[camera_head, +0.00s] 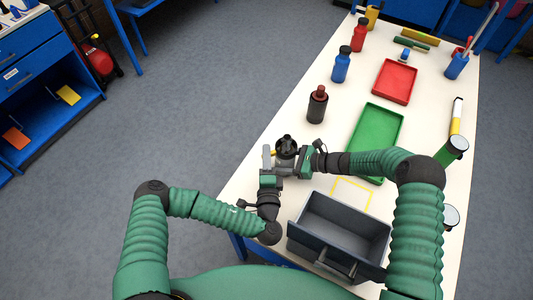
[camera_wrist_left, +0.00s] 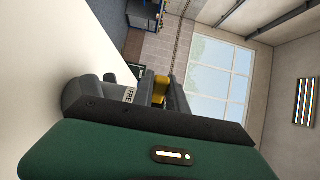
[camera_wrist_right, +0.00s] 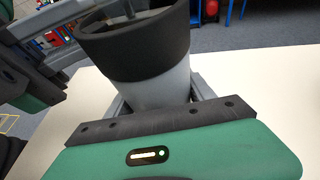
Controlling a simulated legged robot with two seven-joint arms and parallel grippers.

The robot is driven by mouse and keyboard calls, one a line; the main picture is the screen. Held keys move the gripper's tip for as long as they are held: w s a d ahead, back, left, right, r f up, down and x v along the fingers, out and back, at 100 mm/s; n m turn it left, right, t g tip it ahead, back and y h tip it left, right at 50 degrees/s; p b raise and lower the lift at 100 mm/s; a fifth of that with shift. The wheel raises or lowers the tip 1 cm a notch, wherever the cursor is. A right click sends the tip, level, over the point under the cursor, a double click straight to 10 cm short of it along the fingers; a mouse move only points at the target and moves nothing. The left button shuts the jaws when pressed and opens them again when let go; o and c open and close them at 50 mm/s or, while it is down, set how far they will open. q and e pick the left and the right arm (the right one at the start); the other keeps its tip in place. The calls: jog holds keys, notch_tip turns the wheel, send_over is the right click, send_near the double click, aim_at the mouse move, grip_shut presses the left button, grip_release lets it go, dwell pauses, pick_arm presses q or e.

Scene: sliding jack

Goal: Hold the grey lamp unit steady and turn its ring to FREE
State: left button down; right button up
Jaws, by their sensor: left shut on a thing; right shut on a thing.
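The grey lamp unit (camera_head: 286,146) stands on the white table in the head view, its top dark. In the right wrist view its pale grey body (camera_wrist_right: 158,88) carries a wide black ring (camera_wrist_right: 135,45). My right gripper (camera_head: 296,158) is shut on the grey body from the right. The ring's exact setting cannot be told.
A dark grey open bin (camera_head: 340,235) stands near the front of the table, by a yellow outline (camera_head: 352,182). The table's left edge is close to the unit.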

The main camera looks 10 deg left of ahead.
pick_arm(q)
jog(key=shift+s+d+f, duration=0.1)
jog(key=shift+d+f, duration=0.05)
jog(key=shift+f, duration=0.1)
jog(key=c, duration=1.7)
grip_release()
jog(key=shift+o, duration=0.5)
jog(key=shift+r, duration=0.15)
jog(key=s, duration=0.7)
jog(key=shift+d, duration=0.4)
jog(key=shift+s, duration=0.1)
